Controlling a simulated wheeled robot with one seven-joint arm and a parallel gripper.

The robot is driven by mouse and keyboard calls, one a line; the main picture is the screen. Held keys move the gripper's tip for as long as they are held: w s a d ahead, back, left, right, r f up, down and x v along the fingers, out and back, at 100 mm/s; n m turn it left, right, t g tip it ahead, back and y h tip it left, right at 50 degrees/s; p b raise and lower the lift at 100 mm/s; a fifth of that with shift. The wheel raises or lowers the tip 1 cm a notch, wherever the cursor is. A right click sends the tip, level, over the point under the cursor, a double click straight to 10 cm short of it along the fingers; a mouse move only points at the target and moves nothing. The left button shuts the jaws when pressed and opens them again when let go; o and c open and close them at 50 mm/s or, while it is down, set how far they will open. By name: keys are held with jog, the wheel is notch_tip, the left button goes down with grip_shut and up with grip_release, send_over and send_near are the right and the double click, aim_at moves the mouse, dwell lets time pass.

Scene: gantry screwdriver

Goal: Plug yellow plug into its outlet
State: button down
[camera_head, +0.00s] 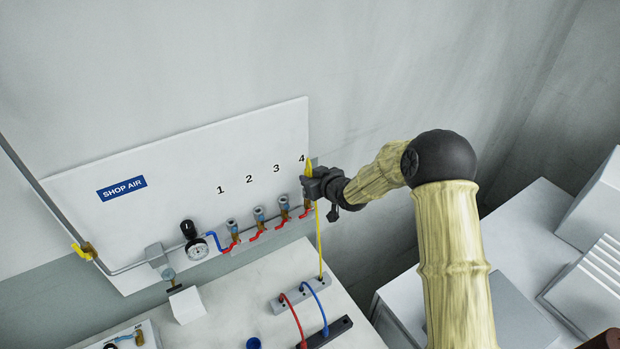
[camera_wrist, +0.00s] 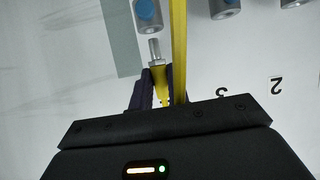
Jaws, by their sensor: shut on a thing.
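My gripper (camera_head: 314,186) is in front of the wall panel below the number 4. In the wrist view my gripper (camera_wrist: 160,88) is shut on the yellow plug (camera_wrist: 159,80), whose metal tip points at the blue-centred outlet (camera_wrist: 148,14) at the top. A small gap shows between tip and outlet, and the tip sits slightly right of its middle. The yellow plug (camera_head: 308,167) also shows above the gripper in the head view. Its yellow hose (camera_head: 319,240) hangs down to a grey block (camera_head: 290,301). The fourth outlet is partly hidden by my gripper in the head view.
Three more outlets (camera_head: 258,214) stand left along the panel (camera_head: 150,168), under numbers 1 to 3. A gauge (camera_head: 197,248) is at left. Red and blue hoses (camera_head: 325,318) arch over the bench (camera_head: 235,305). Grey boxes (camera_head: 530,235) stand right.

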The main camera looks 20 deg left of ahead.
jog(key=shift+f+b, duration=1.55)
jog(key=shift+f, duration=0.05)
jog(key=c, duration=1.3)
grip_release()
jog(key=shift+s+d+r, duration=0.25)
jog(key=shift+d, duration=0.25)
jog(key=b+v, duration=0.4)
jog(key=v, duration=1.2)
jog(key=shift+s+r, duration=0.1)
jog(key=shift+s, duration=0.05)
jog(key=shift+s, duration=0.1)
